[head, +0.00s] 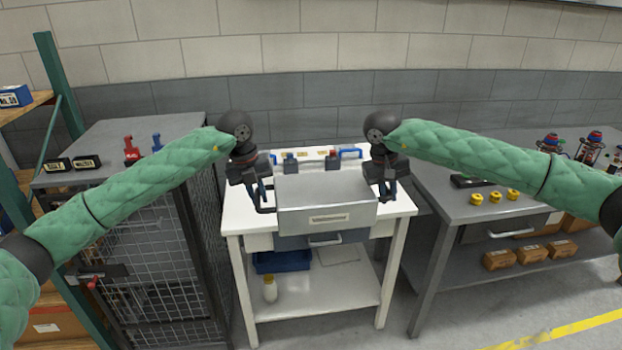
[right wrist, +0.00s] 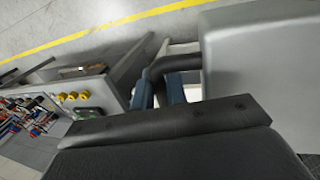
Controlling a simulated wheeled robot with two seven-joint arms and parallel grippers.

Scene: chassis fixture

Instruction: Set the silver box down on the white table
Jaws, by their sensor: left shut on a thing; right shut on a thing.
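The silver box (head: 326,219) is in the middle of the head view, level, with a label on its front and a dark handle on each side. My left gripper (head: 264,196) is shut on its left handle. My right gripper (head: 386,190) is shut on its right handle; in the right wrist view its blue fingers (right wrist: 158,96) close around the dark bar beside the box (right wrist: 262,55). The white table (head: 240,210) is behind and below the box, whose lower front hides part of the table's front edge. I cannot tell whether the box's underside touches the tabletop.
Blue and red items (head: 332,161) stand along the table's back. A lower shelf holds a blue bin (head: 283,261) and a white bottle (head: 269,289). A grey caged cabinet (head: 150,250) stands left; a grey bench (head: 440,200) with yellow parts (head: 494,197) stands right.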

